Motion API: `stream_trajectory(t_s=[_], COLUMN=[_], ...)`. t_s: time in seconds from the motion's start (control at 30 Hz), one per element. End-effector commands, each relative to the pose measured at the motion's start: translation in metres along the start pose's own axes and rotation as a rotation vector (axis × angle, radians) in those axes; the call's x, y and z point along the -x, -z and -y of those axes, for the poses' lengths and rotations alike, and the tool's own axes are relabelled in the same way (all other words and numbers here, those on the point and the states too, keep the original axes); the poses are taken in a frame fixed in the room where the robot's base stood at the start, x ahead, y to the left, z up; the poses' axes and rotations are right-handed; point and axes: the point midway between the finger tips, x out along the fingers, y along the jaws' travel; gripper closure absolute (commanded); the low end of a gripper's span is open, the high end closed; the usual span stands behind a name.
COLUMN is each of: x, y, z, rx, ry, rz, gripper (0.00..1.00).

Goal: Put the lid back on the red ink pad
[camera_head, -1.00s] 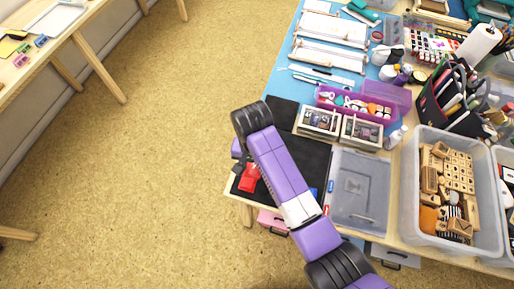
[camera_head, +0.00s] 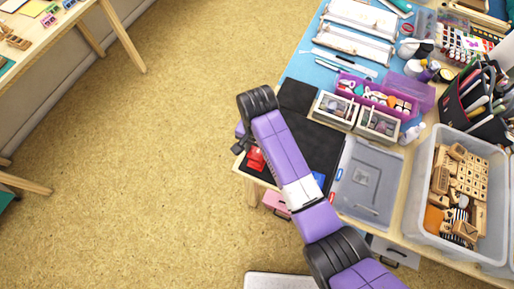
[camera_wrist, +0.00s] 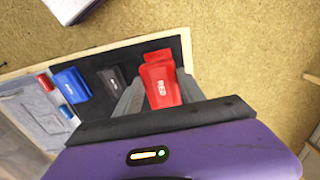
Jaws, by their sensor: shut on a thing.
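The red ink pad (camera_wrist: 157,58) lies on the black mat near the table's edge in the wrist view. A red piece labelled RED (camera_wrist: 161,88), which looks like its lid, is nearer the camera, between the fingers of my gripper (camera_wrist: 156,92). My gripper is shut on this lid. The lid overlaps the pad in the picture; I cannot tell whether they touch. In the head view, red (camera_head: 256,160) shows beside my arm at the mat's near left corner, and my arm hides most of the gripper.
A blue pad (camera_wrist: 72,84) and a black pad (camera_wrist: 113,78) lie left of the red one on the black mat (camera_head: 318,152). A clear-lidded box (camera_head: 365,185), small framed boxes (camera_head: 378,122) and a bin of wooden stamps (camera_head: 437,230) stand to the right. Floor lies beyond the table's edge.

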Motion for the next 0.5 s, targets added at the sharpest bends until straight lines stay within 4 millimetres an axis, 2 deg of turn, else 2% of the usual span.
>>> stream_trajectory(t_s=[0.5], x=[-0.043], y=[0.000], z=[0.000], rx=[0.000], ry=[-0.001], rz=[0.000], gripper=[0.91])
